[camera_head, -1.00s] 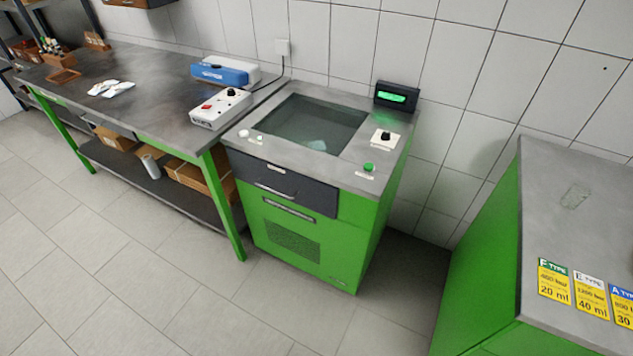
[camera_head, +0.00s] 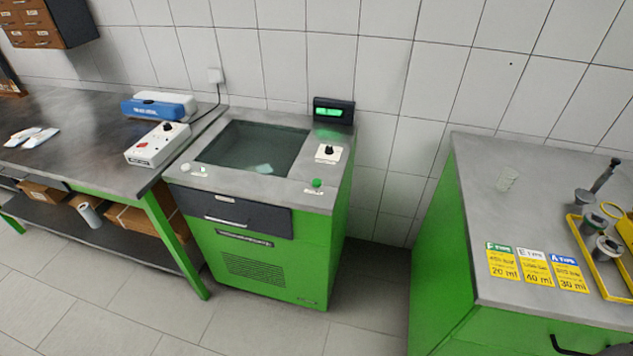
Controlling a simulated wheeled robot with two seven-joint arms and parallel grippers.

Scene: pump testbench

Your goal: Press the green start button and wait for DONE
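The green start button (camera_head: 317,183) sits on the front right corner of the testbench top (camera_head: 262,186). The testbench is a green cabinet with a grey top, a dark drawer and a dark glass window (camera_head: 252,147). A small pale object shows dimly behind the glass. A black display (camera_head: 333,110) with a lit green screen stands at the back right of the top; its text is too small to read. A black knob on a white plate (camera_head: 328,153) is between the display and the button. Neither of my grippers is in view.
A workbench on the left holds a white control box (camera_head: 157,144) and a blue-and-white case (camera_head: 158,107). A green cabinet on the right (camera_head: 440,225) bears type cards (camera_head: 534,268) and a yellow tray (camera_head: 598,265). Open floor lies in front of the testbench.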

